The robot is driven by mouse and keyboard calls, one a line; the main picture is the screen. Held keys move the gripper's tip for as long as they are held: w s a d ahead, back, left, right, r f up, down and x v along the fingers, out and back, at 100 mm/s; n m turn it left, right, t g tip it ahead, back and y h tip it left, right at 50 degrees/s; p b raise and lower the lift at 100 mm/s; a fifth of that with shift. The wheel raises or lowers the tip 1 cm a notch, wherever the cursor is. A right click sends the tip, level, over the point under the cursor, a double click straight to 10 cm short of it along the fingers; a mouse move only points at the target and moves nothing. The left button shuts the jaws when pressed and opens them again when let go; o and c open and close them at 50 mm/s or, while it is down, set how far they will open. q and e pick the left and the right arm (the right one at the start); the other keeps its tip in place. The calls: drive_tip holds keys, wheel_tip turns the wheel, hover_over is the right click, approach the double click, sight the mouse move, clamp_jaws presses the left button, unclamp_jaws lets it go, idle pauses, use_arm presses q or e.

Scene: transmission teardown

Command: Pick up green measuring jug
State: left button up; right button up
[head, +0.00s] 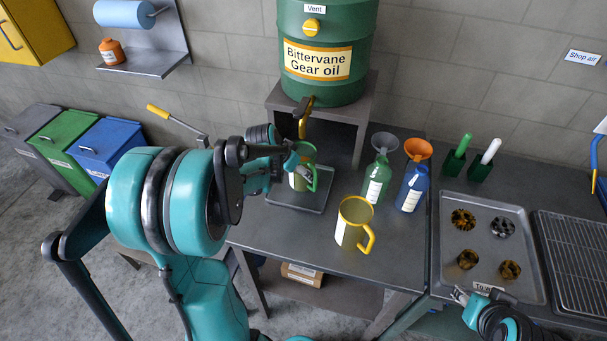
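The green measuring jug (298,182), pale-bodied with a green rim and handle, stands on a grey drip tray (311,205) below the tap of the green gear oil drum. My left gripper (298,167) reaches in from the left and overlaps the jug's upper part. Its fingers are small and partly lost against the jug, so I cannot tell whether they are closed on it. My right gripper (459,295) is low at the right, by the front edge of the parts tray, away from the jug. Its fingertips are too small to judge.
A yellow jug (352,222) stands right of the drip tray. Behind it are a green bottle (377,184) with a grey funnel and a blue bottle (410,189) with an orange funnel. The drum (325,50) overhangs the jug. The bench front is clear.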

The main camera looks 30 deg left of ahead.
use_arm(q)
drive_tip(key=x, duration=0.3)
drive_tip(key=shift+b, duration=0.3)
drive_tip(key=shift+s+r, duration=0.1)
drive_tip(key=c, duration=1.4)
drive_tip(key=shift+r, duration=0.15)
